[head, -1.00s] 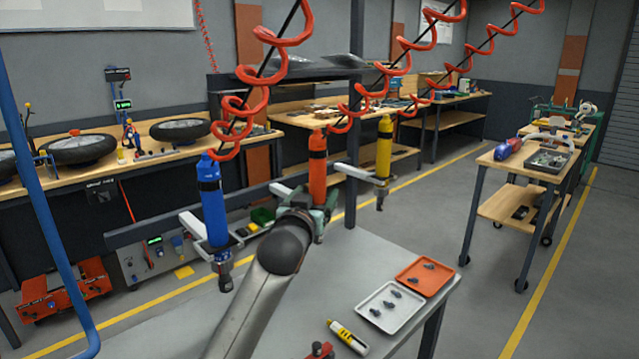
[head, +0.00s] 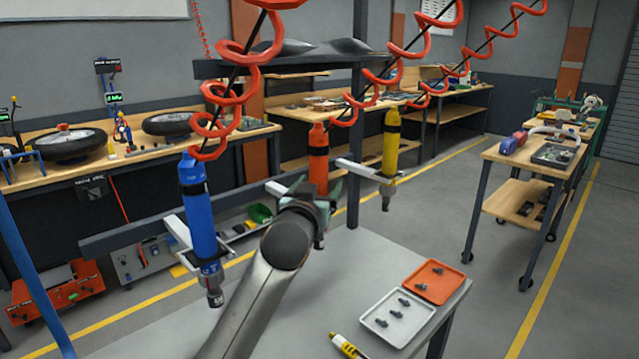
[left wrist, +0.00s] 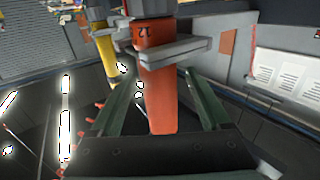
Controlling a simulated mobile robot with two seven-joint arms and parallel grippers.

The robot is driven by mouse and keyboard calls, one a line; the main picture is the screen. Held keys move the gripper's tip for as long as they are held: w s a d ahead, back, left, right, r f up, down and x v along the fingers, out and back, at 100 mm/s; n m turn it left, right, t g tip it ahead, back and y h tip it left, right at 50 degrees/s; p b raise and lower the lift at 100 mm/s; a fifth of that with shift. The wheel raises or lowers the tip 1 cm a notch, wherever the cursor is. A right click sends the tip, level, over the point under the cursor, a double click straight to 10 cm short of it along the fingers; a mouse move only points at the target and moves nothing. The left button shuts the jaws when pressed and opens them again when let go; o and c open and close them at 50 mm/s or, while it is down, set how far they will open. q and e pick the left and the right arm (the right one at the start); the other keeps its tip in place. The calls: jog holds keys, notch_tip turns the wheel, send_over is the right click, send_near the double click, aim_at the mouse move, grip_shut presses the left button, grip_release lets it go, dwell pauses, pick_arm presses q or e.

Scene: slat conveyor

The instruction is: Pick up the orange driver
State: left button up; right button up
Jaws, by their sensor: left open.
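The orange driver (head: 318,167) hangs upright from a coiled red hose in its holder, between the blue driver (head: 198,205) on the left and the yellow driver (head: 390,148) on the right. My left gripper (head: 309,190) is at the orange driver, and my wrist hides much of its lower part in the head view. In the left wrist view the orange driver (left wrist: 158,92) stands between the two open green fingers of the left gripper (left wrist: 158,105), with space visible on both sides. The yellow driver (left wrist: 106,50) is behind to the left. My right gripper is not in view.
A grey table below carries a white tray (head: 380,332) and an orange tray (head: 450,280) with small dark parts, and a yellow marker-like tool (head: 346,346). The holder rail (head: 125,236) and a dark post (head: 354,120) stand close to the arm. Workbenches line the back.

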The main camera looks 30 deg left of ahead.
pick_arm(q)
jog(key=shift+s+r, duration=0.15)
jog(key=shift+s, duration=0.1)
jog(key=shift+c, duration=0.3)
grip_shut()
jog(key=shift+w+r, duration=0.1)
dwell(0.4)
